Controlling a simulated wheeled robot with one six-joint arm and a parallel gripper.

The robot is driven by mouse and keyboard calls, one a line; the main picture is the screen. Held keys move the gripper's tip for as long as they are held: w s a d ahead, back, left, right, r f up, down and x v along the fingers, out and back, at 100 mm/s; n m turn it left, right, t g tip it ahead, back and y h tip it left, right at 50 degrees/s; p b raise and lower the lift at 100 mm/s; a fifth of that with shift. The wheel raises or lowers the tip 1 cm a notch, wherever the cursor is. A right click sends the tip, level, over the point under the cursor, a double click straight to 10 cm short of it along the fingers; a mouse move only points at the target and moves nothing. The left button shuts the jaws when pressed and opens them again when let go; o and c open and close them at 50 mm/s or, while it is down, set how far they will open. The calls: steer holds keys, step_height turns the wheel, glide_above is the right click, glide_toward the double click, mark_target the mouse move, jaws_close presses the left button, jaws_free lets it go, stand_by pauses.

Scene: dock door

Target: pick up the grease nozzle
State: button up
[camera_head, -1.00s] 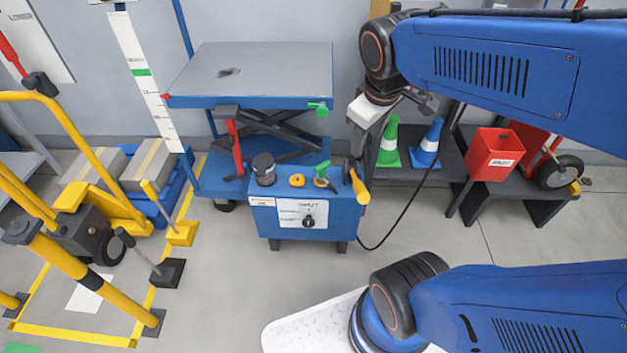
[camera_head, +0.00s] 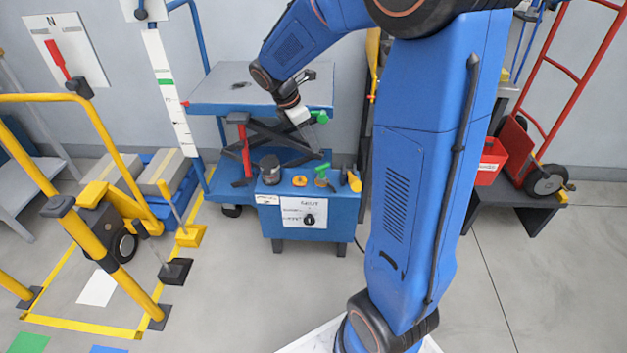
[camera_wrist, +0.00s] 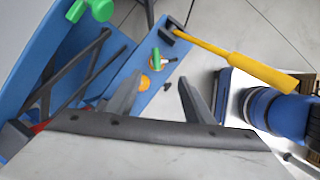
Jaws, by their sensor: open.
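On the blue cabinet top (camera_head: 266,189) stands a small green-topped fitting (camera_head: 321,171) with a dark, partly metallic lower part. It is probably the grease nozzle, but I cannot be sure. It also shows in the wrist view (camera_wrist: 155,58), just beyond the gap between my fingers. An orange disc (camera_head: 299,181) lies left of it, with a dark round pot (camera_head: 269,168) farther left. A yellow-handled tool (camera_head: 354,181) lies on its right. My gripper (camera_head: 314,142) is open and empty, above the cabinet and apart from the fitting. Both fingers spread in the wrist view (camera_wrist: 160,79).
A blue lift table (camera_head: 215,104) with a green knob (camera_head: 320,117) stands close behind the cabinet. A red upright handle (camera_head: 244,150) rises at left. Yellow rails (camera_head: 80,240) fill the left. The floor in front of the cabinet is clear.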

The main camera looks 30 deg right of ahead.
mark_target(322, 170)
steer(key=shift+n, duration=0.4)
steer(key=x, duration=1.2)
steer(key=w+x, duration=0.1)
steer(key=x, duration=0.5)
steer(key=shift+a+f, duration=0.15)
steer(key=shift+a, duration=0.25)
jaws_close()
